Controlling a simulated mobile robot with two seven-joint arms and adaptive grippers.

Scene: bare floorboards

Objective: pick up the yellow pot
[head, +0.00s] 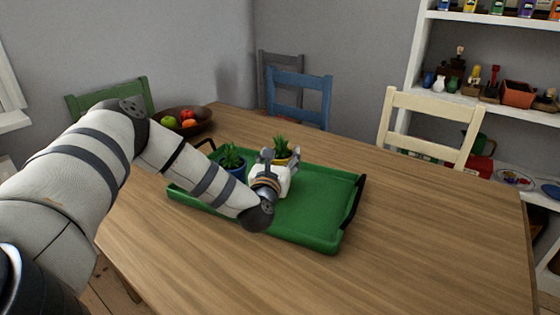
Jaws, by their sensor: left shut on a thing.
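The yellow pot (287,160) holds a spiky green plant and is at the far side of the green tray (315,205) on the table. My left gripper (279,158) reaches across the tray from the left and is shut on the yellow pot. The gripper hides part of the pot, and I cannot tell whether its base touches the tray. A blue pot (238,170) with a similar plant stands on the tray just left of the yellow one, partly hidden by my left arm. My right gripper is not in view.
A brown bowl of fruit (190,130) stands on the wooden table (420,220) at the back left. The tray has black handles. Green, blue, grey and cream chairs surround the table. White shelves (490,105) with small items stand at the right. The table's right side is clear.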

